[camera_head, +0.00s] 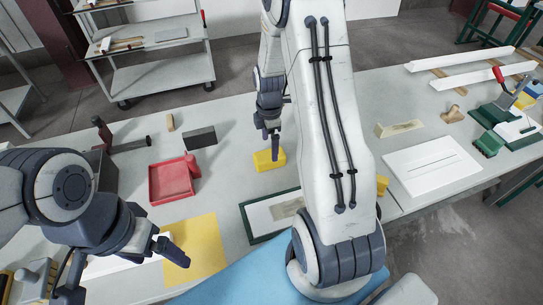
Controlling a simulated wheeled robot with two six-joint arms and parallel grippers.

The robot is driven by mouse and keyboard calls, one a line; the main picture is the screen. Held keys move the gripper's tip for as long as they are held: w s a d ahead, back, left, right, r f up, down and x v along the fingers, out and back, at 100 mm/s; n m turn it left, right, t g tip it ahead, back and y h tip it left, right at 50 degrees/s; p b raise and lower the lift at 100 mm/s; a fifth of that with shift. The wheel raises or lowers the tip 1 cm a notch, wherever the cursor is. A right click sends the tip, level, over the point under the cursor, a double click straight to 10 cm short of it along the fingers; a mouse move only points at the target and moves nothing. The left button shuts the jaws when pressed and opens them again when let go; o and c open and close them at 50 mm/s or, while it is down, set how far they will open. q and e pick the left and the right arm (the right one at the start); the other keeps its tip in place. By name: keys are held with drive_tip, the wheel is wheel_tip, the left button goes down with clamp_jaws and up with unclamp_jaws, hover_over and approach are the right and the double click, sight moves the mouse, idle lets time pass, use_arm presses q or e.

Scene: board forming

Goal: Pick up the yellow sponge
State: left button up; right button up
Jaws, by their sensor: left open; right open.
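A yellow sponge (263,161) lies on the grey table, near the middle of the head view. My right gripper (271,136) is open and points down just above and behind the sponge, its fingertip overlapping the sponge's upper edge in the picture. I cannot tell whether they touch. My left gripper (118,268) is open and empty at the lower left, beside a flat yellow sheet (204,240). Another small yellow object (382,185) is partly hidden behind my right arm.
A red tray (170,183) and a dark grey block (200,138) lie left of the sponge. A green-edged board (262,217) lies in front of it, partly covered by my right arm. A white board (432,165) and several tools occupy the right side. A shelf cart (160,75) stands behind the table.

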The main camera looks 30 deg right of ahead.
sight(270, 154)
drive_tip(key=shift+w+f, duration=0.1)
drive_tip(key=shift+f, duration=0.6)
drive_tip(key=shift+f+p, duration=0.3)
drive_tip(key=shift+p, duration=0.05)
wheel_tip(270, 154, down, 3)
drive_tip(key=shift+d+f+p, duration=0.15)
drive_tip(key=shift+f+p, duration=0.05)
drive_tip(key=shift+p, duration=0.45)
drive_tip(key=shift+f, duration=0.55)
drive_tip(key=c, duration=1.4)
drive_tip(key=shift+r, duration=0.1)
